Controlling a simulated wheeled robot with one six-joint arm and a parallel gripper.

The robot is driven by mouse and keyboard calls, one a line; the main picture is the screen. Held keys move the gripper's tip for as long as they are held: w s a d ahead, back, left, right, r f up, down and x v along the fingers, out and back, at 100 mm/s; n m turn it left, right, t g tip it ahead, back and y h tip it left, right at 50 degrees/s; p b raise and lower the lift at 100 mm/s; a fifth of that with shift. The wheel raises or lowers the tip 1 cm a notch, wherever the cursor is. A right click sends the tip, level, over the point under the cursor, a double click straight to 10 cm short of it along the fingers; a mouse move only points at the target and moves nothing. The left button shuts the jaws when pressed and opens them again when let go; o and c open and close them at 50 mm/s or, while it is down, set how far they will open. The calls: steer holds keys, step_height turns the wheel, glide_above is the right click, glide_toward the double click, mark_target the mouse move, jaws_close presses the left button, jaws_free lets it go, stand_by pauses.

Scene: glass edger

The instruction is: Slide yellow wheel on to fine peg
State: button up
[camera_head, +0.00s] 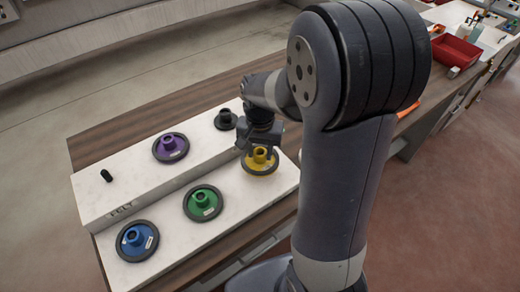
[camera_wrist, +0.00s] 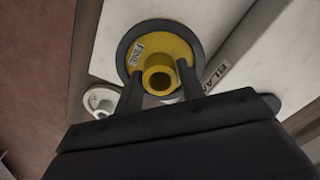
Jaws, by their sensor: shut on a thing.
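The yellow wheel (camera_head: 259,168) has a dark rim and a raised hub. In the head view it is at the right of the lower step of a white stepped stand (camera_head: 165,226). In the wrist view the yellow wheel (camera_wrist: 190,46) shows a FINE label. My gripper (camera_wrist: 159,72) is shut on its hub, one finger on each side; it also shows in the head view (camera_head: 262,146). I cannot tell whether the wheel touches the step. I cannot pick out a peg marked fine; my arm hides part of the stand's right side.
Green (camera_head: 212,210) and blue (camera_head: 128,250) wheels are on the lower step. Purple (camera_head: 161,158) and black (camera_head: 225,127) wheels are on the upper step. A bare black peg (camera_head: 106,175) stands above a FELT label. A pale wheel (camera_wrist: 100,112) shows at left in the wrist view.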

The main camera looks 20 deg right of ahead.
steer(key=shift+f+b, duration=1.75)
steer(key=shift+f, duration=0.6)
steer(key=o, duration=1.3)
steer(key=shift+o, duration=0.2)
steer(key=shift+r, duration=0.1)
step_height(320, 180, up, 11)
steer(key=shift+f, duration=0.25)
step_height(320, 180, down, 11)
steer(key=shift+r, duration=0.2)
steer(key=shift+r+p, duration=0.5)
steer(key=shift+r, duration=0.1)
